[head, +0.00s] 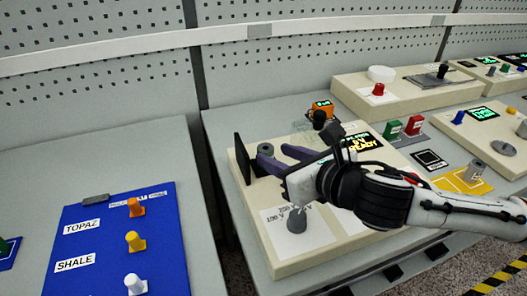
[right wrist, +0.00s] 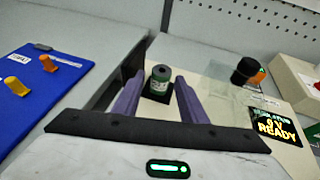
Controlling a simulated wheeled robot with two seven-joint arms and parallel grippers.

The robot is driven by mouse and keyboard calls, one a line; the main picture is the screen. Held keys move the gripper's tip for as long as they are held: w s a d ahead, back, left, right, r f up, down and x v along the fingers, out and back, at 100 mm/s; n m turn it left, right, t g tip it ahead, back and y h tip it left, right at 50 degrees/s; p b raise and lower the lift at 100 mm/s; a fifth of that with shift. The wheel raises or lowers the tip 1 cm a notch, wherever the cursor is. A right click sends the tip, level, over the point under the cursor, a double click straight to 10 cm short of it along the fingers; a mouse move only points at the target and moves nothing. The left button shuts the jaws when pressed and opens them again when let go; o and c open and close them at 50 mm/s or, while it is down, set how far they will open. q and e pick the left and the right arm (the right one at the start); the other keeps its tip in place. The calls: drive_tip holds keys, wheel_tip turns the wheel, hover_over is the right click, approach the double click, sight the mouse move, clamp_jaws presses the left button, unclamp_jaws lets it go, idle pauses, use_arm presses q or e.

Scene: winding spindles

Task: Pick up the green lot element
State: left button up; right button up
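In the right wrist view a small green cylinder (right wrist: 160,84) with a dark grey top stands upright on a black square. My right gripper (right wrist: 159,80) is open, its two purple fingers on either side of the cylinder with a gap on each side. In the head view my right gripper (head: 272,156) reaches over the left end of the cream station, and only the cylinder's grey top (head: 265,149) shows there. A green block (head: 392,130) stands beside a red block (head: 413,126) farther right. My left gripper is not in view.
A black upright plate (head: 243,158) stands at the cream station's left edge, close to my fingers. An orange device (head: 320,110) stands behind. A grey knob (head: 297,220) sits in front on a white label. A blue board (head: 95,255) with pegs lies left, across a gap.

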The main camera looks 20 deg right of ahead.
sight(270, 152)
drive_tip(key=x, duration=0.6)
drive_tip(key=shift+w+d+f, duration=0.15)
drive_tip(key=shift+w+f, duration=0.05)
drive_tip(key=c, duration=0.8)
